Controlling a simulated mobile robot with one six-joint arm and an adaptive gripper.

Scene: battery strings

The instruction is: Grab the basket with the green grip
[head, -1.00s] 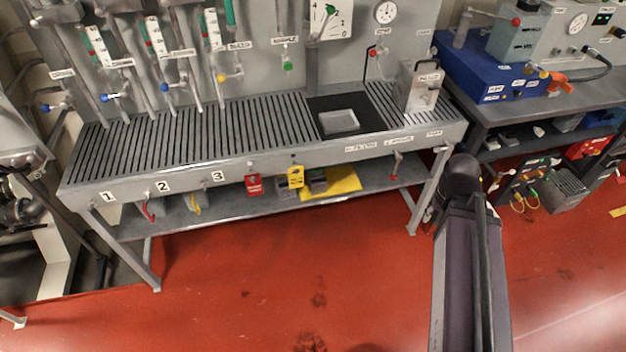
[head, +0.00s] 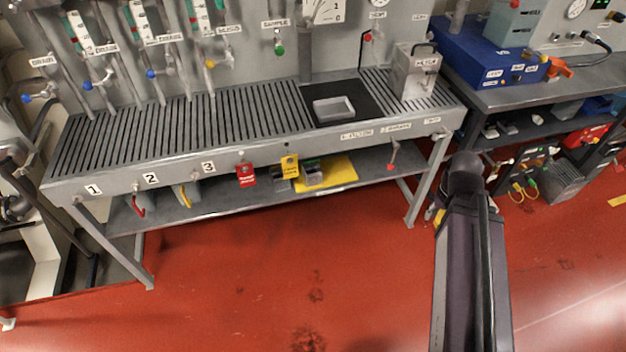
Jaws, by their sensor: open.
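A small grey basket-like box (head: 313,178) with a green part along its top sits on the lower shelf, at the left end of a yellow mat (head: 342,172). It is small in the head view, and I cannot tell for sure that the green part is a grip. A second small grey box (head: 282,185) stands just left of it, partly hidden by a hanging yellow tag (head: 289,166). My dark arm shows at lower right, well apart from the boxes. My gripper is not in view.
The slatted bench top (head: 180,127) overhangs the lower shelf (head: 225,205). A red tag (head: 245,175) hangs from its front edge, left of the boxes. Bench legs stand at both ends. The red floor (head: 250,290) in front is clear. A blue-boxed workbench stands at right.

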